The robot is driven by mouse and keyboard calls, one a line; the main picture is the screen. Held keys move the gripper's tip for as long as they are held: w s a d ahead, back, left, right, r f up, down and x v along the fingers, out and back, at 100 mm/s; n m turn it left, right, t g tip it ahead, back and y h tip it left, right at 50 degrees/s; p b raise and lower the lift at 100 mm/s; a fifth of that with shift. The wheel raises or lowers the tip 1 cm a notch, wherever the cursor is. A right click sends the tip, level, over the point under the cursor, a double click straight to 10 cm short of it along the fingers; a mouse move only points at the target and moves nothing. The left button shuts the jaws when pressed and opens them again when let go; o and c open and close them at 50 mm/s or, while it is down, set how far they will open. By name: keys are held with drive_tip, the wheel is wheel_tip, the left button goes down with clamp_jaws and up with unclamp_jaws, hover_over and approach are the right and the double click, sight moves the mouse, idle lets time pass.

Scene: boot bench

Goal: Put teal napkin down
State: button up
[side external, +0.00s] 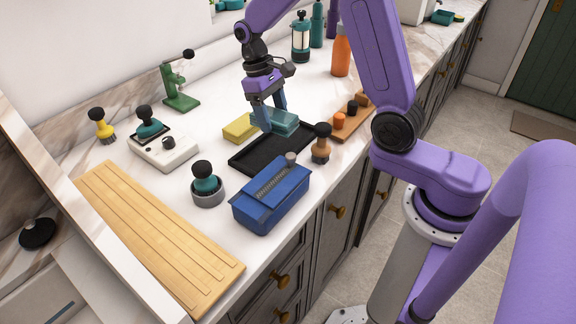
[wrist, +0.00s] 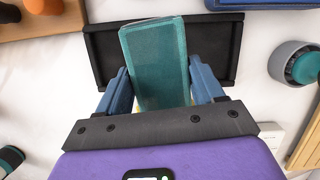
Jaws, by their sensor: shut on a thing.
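The teal napkin (wrist: 155,62) is a folded block between the two blue fingers of my gripper (wrist: 163,88) in the wrist view. My gripper is shut on it. In the side view the napkin (side external: 283,122) shows between the fingertips of my gripper (side external: 269,122), at the back edge of a black tray (side external: 250,160). In the wrist view the napkin overlaps part of the black tray (wrist: 215,72). I cannot tell whether the napkin touches the tray or counter.
A yellow block (side external: 240,128) lies just left of the napkin. A brown-handled tool (side external: 321,145) stands right of the tray, and a blue box (side external: 270,197) in front. A wooden rack (side external: 350,122) is at right. A wooden board (side external: 150,235) lies front left.

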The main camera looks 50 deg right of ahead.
drive_tip(key=shift+s+f+m, duration=0.1)
drive_tip(key=shift+s+m, duration=0.1)
drive_tip(key=shift+m, duration=0.5)
drive_tip(key=shift+w+d+m+y, duration=0.1)
drive_tip(key=shift+d+m+y, duration=0.15)
drive_tip(key=shift+m+y, duration=0.2)
drive_tip(key=w+d+r+m+t+y, duration=0.25)
drive_tip(key=d+r+m, duration=0.25)
drive_tip(key=m, duration=1.2)
hover_over(250, 109)
drive_tip(key=s, duration=0.1)
drive_tip(key=shift+t, duration=0.35)
drive_tip(key=x, duration=0.3)
drive_tip(key=d+x, duration=0.1)
drive_tip(key=x, duration=0.3)
drive_tip(key=shift+d+f, duration=0.2)
drive_tip(key=shift+w+d+f, duration=0.1)
drive_tip(key=shift+w+f, duration=0.4)
drive_tip(key=shift+f, duration=1.6)
